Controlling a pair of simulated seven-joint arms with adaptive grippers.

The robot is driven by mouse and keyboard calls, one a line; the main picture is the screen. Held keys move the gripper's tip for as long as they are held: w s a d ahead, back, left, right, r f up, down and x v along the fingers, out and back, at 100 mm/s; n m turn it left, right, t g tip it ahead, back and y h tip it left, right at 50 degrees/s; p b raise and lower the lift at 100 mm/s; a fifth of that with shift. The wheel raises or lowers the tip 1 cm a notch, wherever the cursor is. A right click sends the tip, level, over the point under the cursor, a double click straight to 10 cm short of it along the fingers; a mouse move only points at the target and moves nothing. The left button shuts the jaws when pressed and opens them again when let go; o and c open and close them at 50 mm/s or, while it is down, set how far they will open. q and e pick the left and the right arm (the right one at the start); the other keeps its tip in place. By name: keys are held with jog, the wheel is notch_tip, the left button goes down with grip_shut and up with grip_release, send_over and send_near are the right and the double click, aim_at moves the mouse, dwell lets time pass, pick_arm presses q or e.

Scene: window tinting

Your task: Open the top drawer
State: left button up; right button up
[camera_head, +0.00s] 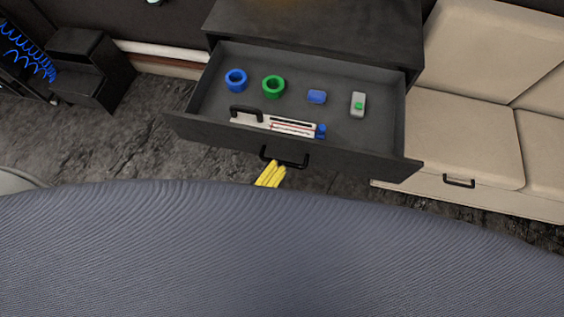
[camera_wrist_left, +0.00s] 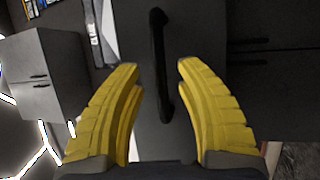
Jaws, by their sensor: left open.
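The top drawer (camera_head: 230,142) of the dark cabinet (camera_head: 315,30) is pulled well out, and its inside shows in the head view. A black bar handle (camera_head: 285,161) is on its front; the handle also shows in the left wrist view (camera_wrist_left: 158,50). My left gripper (camera_head: 276,168) has yellow fingers, whose tips are at the left part of the handle. In the left wrist view my left gripper (camera_wrist_left: 160,78) is open, with one finger on each side of the handle and visible gaps. My right gripper is not in view.
The drawer holds a blue ring (camera_head: 236,80), a green ring (camera_head: 273,86), a blue block (camera_head: 317,97), a grey-green item (camera_head: 358,104) and a black-handled tool (camera_head: 290,125). A beige sofa (camera_head: 465,130) stands right. A blue-grey ribbed surface (camera_head: 270,255) fills the front.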

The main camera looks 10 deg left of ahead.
pick_arm(q)
jog(key=v, duration=0.9)
jog(key=shift+s, duration=0.3)
jog(key=shift+a+f, duration=0.1)
jog(key=shift+a, duration=0.05)
jog(key=s+a+f+m+g+y, duration=0.1)
jog(key=s+a+f+m+g, duration=0.2)
jog(key=f, duration=0.5)
jog(key=s+a+f+m+g+y, duration=0.15)
jog(key=f+m, duration=0.25)
jog(key=f, duration=0.4)
jog(key=s+a+f+m+g+y, duration=0.1)
jog(key=s+f+m+g, duration=0.2)
jog(key=f, duration=0.6)
jog(key=s+a+f+m+g+y, duration=0.2)
jog(key=s+a+f+g, duration=0.2)
jog(key=s+f, duration=0.3)
jog(key=s+a+f+m+g+y, duration=0.3)
jog(key=s+a+f+g, duration=0.2)
jog(key=f, duration=0.8)
jog(key=s, duration=0.2)
jog(key=shift+s+a, duration=0.3)
jog(key=shift+s, duration=0.1)
